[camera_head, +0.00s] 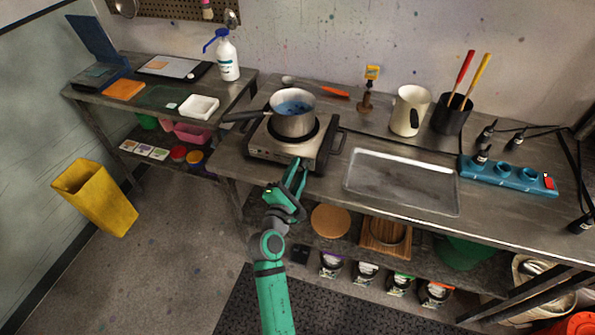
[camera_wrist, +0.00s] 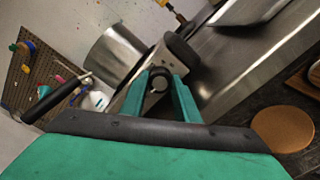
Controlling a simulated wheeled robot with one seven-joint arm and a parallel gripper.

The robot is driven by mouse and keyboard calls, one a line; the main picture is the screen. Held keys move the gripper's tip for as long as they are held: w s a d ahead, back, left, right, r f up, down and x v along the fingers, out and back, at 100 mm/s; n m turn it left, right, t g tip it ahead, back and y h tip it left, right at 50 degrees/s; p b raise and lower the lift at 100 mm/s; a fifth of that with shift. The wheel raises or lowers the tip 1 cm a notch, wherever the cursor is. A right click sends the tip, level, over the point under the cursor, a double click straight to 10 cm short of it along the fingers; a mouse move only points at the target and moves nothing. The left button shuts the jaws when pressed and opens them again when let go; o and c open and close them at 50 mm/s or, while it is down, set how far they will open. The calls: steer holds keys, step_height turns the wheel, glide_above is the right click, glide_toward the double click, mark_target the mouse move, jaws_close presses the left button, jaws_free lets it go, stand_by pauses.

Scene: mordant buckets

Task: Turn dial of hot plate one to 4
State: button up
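Hot plate one (camera_head: 273,149) is a steel box with a black burner at the left of the workbench. A steel saucepan (camera_head: 293,123) with blue contents stands on it and also shows in the wrist view (camera_wrist: 117,57). My gripper (camera_head: 297,165) reaches up to the hot plate's front face. In the wrist view its two teal fingers (camera_wrist: 160,85) are apart, one on each side of the round dark dial (camera_wrist: 158,82). I cannot tell whether they touch the dial. The dial's numbers and pointer are not readable, and the head view hides the dial behind the gripper.
A black side handle (camera_wrist: 181,50) of the hot plate is close to the fingers. The pan's long handle (camera_head: 246,116) points left. A metal tray (camera_head: 401,181) lies to the right. A round wooden board (camera_head: 330,221) lies on the shelf below.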

steer(key=shift+m, duration=0.3)
steer(key=m, duration=0.7)
steer(key=shift+f, duration=0.1)
steer(key=m, duration=1.4)
steer(key=shift+m, duration=0.3)
steer(key=m, duration=0.6)
steer(key=shift+m, duration=0.3)
